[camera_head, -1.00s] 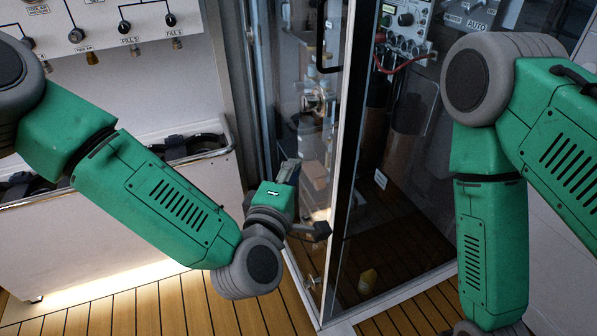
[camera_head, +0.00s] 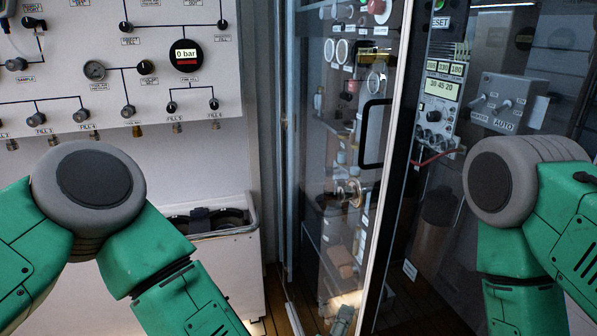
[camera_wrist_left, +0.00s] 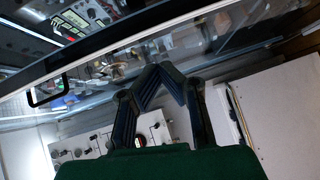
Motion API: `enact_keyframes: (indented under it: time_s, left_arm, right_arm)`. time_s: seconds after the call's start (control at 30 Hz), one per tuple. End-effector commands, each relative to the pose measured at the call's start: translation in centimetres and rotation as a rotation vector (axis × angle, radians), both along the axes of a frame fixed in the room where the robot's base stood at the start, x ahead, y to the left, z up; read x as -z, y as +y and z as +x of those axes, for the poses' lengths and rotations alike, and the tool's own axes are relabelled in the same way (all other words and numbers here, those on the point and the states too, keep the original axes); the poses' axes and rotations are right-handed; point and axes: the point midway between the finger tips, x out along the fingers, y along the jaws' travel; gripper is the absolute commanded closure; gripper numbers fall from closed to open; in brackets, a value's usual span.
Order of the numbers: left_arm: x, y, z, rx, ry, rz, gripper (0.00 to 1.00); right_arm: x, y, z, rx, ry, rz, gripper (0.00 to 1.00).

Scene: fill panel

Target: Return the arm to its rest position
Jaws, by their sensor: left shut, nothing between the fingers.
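My left arm comes in from the left in the head view and runs down out of the bottom edge. Only a small grey end of my left gripper (camera_head: 342,318) seems to show at the bottom, in front of the glass door. In the left wrist view, the dark fingers of my left gripper (camera_wrist_left: 160,72) lean together at their tips, with nothing between them. My right arm hangs at the right of the head view, and its gripper is below the frame.
A framed glass door (camera_head: 385,150) with a black handle (camera_head: 373,133) stands before a cabinet of instruments. A white fill panel (camera_head: 120,70) with gauges and knobs is on the left wall. Below it is a white bin (camera_head: 225,275) holding dark items.

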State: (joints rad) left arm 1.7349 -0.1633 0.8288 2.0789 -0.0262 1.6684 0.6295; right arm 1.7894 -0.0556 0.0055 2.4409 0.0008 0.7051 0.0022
Motion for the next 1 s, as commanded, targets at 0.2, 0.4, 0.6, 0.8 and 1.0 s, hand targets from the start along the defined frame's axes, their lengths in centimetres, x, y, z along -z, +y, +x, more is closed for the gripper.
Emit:
enact_keyframes:
  time_s: [0.2, 0.4, 0.6, 0.8, 1.0]
  left_arm:
    - [12.4, 8.2, -4.0, 0.242, 0.169, 0.525, 1.0]
    - [20.3, 20.2, -10.0, 0.471, 0.394, 0.926, 1.0]
    - [23.1, 31.2, -16.7, 0.669, 0.635, 1.176, 1.0]
    - [22.9, 36.3, -20.6, 0.773, 0.777, 1.269, 1.0]
    - [22.7, 36.9, -21.1, 0.788, 0.799, 1.283, 1.0]
  right_arm:
    - [0.0, -0.1, 0.0, 0.001, 0.0, -0.001, 0.69]
    - [0.0, -0.1, 0.0, 0.002, 0.0, -0.001, 0.69]
    - [0.0, 0.0, 0.0, 0.001, 0.0, -0.001, 0.69]
    - [0.0, 0.0, 0.0, 0.001, 0.0, 0.0, 0.69]
    - [0.0, -0.1, 0.0, 0.001, 0.0, -0.001, 0.69]
